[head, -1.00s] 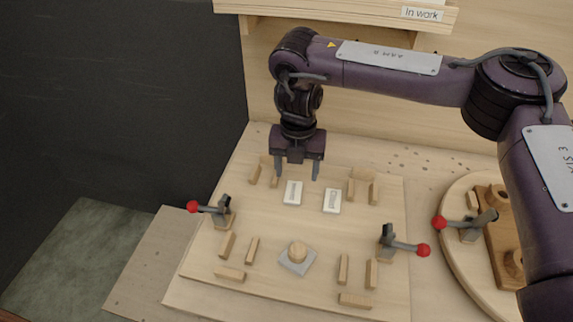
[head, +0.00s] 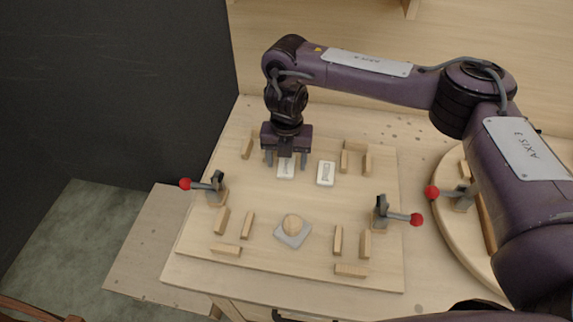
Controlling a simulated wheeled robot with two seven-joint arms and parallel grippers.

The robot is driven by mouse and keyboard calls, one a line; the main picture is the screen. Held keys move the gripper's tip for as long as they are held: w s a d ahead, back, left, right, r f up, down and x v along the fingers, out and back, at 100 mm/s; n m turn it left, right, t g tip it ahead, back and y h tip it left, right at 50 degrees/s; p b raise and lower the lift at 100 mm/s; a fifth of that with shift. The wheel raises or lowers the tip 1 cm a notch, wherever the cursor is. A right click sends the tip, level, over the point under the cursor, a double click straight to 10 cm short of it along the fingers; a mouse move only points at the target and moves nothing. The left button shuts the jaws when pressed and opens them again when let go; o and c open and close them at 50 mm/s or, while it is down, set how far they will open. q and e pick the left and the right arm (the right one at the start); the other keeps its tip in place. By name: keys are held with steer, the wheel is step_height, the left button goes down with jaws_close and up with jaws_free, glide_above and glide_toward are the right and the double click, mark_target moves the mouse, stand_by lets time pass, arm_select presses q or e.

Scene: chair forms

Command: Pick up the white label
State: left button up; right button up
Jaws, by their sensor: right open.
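I cannot tell whether the fingers touch the board. My left gripper is not in view.
The wooden board (head: 278,205) carries several small wooden blocks, a round knob on a grey plate (head: 293,230), and two red-tipped toggle clamps (head: 216,190), (head: 382,213). A round wooden platform (head: 455,215) stands at the right. A dark panel (head: 110,90) is at the left.

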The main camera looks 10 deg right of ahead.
steer(key=c, duration=1.1)
steer(key=shift+o, duration=0.2)
steer(key=shift+r, duration=0.15)
